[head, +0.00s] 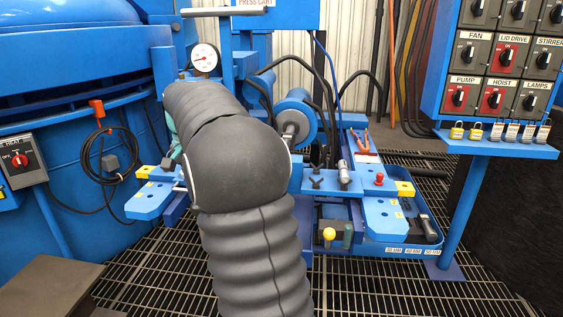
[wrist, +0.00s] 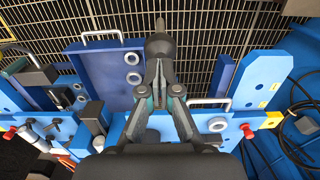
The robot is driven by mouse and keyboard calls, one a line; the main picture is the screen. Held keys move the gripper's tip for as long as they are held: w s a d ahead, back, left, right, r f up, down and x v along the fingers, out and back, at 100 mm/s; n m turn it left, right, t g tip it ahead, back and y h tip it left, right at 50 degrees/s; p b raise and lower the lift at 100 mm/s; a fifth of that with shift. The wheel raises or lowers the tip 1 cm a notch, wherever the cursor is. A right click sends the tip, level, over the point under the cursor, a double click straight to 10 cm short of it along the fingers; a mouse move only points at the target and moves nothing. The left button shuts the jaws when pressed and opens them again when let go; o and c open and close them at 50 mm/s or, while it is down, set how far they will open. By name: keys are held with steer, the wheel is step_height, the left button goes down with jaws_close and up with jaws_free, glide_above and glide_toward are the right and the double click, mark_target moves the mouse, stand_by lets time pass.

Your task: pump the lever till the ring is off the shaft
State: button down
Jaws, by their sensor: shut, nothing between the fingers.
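The wrist view shows my gripper (wrist: 160,72) with its two fingers closed together and pointing up the picture. A dark tapered piece (wrist: 158,46) lies just beyond the fingertips; I cannot tell whether it is the pump lever or whether the fingers touch it. In the head view my arm hides the gripper and much of the press cart. A blue cylinder (head: 294,108) with a round metal end shows right of my arm. I cannot make out the ring on its shaft.
A pressure gauge (head: 204,58) stands above my arm. A switch panel (head: 497,75) and a shelf of padlocks (head: 498,146) stand at right.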

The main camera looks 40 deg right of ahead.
steer(key=shift+f, duration=0.15)
steer(key=shift+f+b, duration=0.8)
steer(key=shift+f, duration=0.65)
step_height(320, 180, down, 10)
steer(key=s+a+b, duration=0.2)
steer(key=b, duration=0.5)
steer(key=r+p, duration=0.3)
steer(key=p, duration=0.1)
steer(key=w+d+r+p, duration=0.1)
steer(key=r+p, duration=0.3)
steer(key=w+d+r+p, duration=0.1)
steer(key=r+p, duration=0.3)
steer(key=shift+r, duration=0.15)
steer(key=shift+f, duration=0.2)
step_height(320, 180, up, 5)
steer(key=p, duration=0.3)
steer(key=shift+r, duration=0.1)
